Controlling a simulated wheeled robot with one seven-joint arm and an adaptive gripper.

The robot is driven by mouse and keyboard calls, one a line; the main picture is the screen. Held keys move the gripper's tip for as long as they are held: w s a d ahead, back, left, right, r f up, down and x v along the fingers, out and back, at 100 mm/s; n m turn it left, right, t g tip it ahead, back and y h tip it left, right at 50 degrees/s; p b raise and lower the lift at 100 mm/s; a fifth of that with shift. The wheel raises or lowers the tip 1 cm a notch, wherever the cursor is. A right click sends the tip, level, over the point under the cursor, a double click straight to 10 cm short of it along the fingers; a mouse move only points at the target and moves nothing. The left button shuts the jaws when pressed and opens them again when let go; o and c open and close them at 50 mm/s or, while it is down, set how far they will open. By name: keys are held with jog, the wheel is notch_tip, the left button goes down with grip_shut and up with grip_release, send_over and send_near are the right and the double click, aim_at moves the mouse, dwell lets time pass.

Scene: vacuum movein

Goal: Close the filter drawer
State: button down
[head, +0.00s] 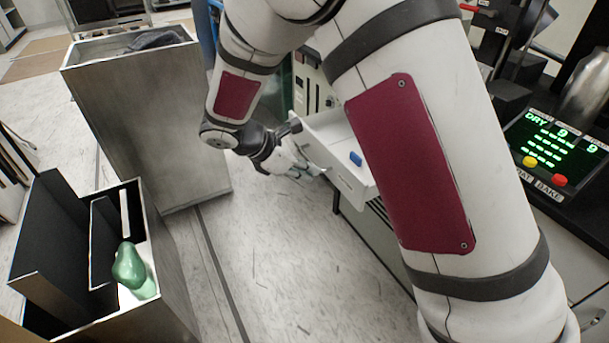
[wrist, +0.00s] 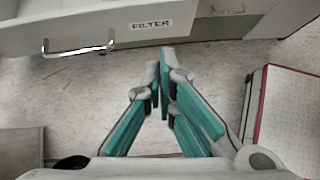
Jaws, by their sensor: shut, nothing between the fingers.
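The filter drawer (head: 350,186) is a white, open-topped drawer pulled out from the machine in the head view. In the wrist view its light front (wrist: 190,30) runs across the top, with a FILTER label (wrist: 151,24) and a metal bar handle (wrist: 80,50) left of the label. My gripper (head: 312,170) is beside the drawer's front in the head view. In the wrist view my gripper (wrist: 161,75) is shut and empty, its teal fingers together with the tips near the front's lower edge, right of the handle. I cannot tell whether they touch it. My arm hides part of the machine.
A small blue thing (head: 356,159) shows at the drawer. A tall grey bin (head: 150,120) stands left of my gripper. A dark open box (head: 165,290) with a green bottle (head: 130,268) stands at lower left. The floor (head: 290,270) below the drawer is clear.

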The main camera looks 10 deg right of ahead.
notch_tip(320, 180, down, 3)
jog(key=w+a+n, duration=0.1)
jog(key=a, duration=0.1)
jog(key=b, duration=0.3)
send_near(342, 187)
notch_tip(342, 187, down, 4)
jog(key=d, duration=0.2)
jog(key=shift+w+d+r, duration=0.25)
jog(key=shift+w+d, duration=0.15)
jog(key=shift+d, duration=0.05)
jog(key=w+d, duration=0.2)
jog(key=d, duration=0.5)
jog(key=w+d, duration=0.2)
jog(key=d, duration=0.5)
jog(key=w+d, duration=0.3)
jog(key=d, duration=0.4)
jog(key=shift+w+d+p, duration=0.15)
jog(key=shift+d+p, duration=0.05)
jog(key=shift+p, duration=0.15)
